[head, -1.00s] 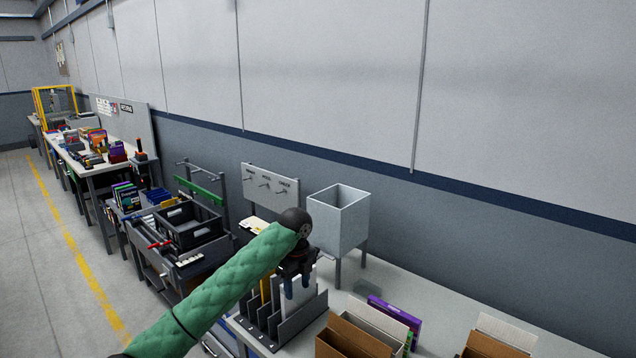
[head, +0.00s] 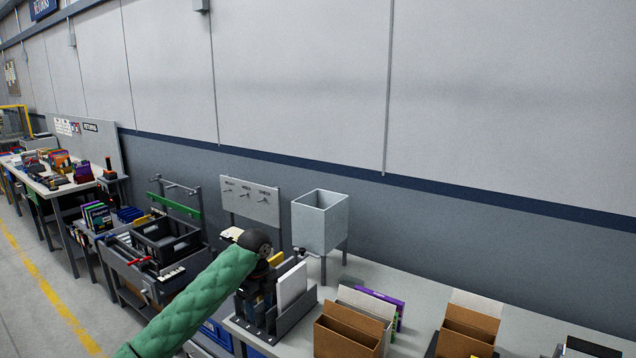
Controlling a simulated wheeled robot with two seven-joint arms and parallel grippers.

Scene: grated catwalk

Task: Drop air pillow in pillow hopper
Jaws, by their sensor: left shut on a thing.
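The pillow hopper (head: 320,222) is a pale grey, open-topped box on legs at the back of the bench, right of centre. My left gripper (head: 267,291) is below and left of it, at the far end of the green-sleeved arm, over the slotted rack. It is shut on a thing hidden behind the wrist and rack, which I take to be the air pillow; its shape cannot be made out. The gripper is apart from the hopper and lower than its rim. My right gripper is not in view.
The dark slotted rack (head: 291,323) holds a white panel (head: 291,286). Open brown cartons (head: 347,330) and a purple box (head: 381,296) stand on the bench (head: 420,285) to the right. A grey hook board (head: 250,203) is left of the hopper. A black crate (head: 166,240) lies farther left.

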